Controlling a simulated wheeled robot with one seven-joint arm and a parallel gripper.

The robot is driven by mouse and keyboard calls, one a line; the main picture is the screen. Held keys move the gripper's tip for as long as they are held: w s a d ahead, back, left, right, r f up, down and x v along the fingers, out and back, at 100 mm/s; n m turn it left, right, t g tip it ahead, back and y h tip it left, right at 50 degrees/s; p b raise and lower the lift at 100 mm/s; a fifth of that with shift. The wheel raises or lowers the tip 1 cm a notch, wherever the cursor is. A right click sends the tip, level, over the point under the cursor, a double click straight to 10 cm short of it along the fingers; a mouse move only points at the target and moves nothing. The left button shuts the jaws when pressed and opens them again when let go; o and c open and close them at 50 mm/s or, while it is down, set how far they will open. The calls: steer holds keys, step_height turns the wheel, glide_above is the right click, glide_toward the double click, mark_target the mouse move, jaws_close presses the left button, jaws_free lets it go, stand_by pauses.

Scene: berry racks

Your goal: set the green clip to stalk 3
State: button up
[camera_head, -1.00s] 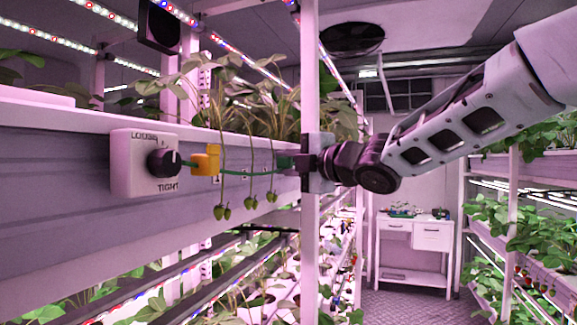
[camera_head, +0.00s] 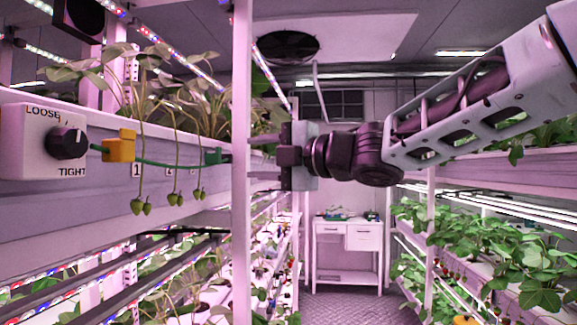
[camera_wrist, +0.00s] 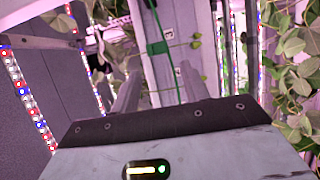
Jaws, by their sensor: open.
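In the wrist view the clip (camera_wrist: 157,47) lies ahead, beyond the fingertips.
The white post (camera_head: 241,100) stands between clip and gripper in the head view. A dial box (camera_head: 30,140) marked LOOSE and TIGHT and a yellow block (camera_head: 119,146) are on the rack's left part. Leafy racks (camera_head: 490,240) line the right; a white table (camera_head: 347,235) stands behind.

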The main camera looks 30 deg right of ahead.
steer(key=shift+p+v, duration=3)
steer(key=shift+p, duration=2.45)
steer(key=a+f+m+g+h+b, duration=0.25)
steer(key=f+m+b, duration=0.25)
steer(key=f, duration=0.7)
steer(key=a+f+m+g+h+b, duration=0.25)
steer(key=a+f+m+b, duration=0.2)
steer(key=f, duration=0.65)
steer(key=s+a+f+m+g+h+b, duration=0.1)
steer(key=s+f+g, duration=0.4)
steer(key=s+f, duration=0.5)
steer(key=s+a+f+m+g+h+b, duration=0.2)
steer(key=s+f+m+g+b, duration=0.3)
steer(key=s+f, duration=0.5)
steer(key=shift+s+a+m+h+b, duration=0.3)
steer(key=shift+s+a+m+b, duration=0.15)
steer(key=shift+s+a, duration=0.5)
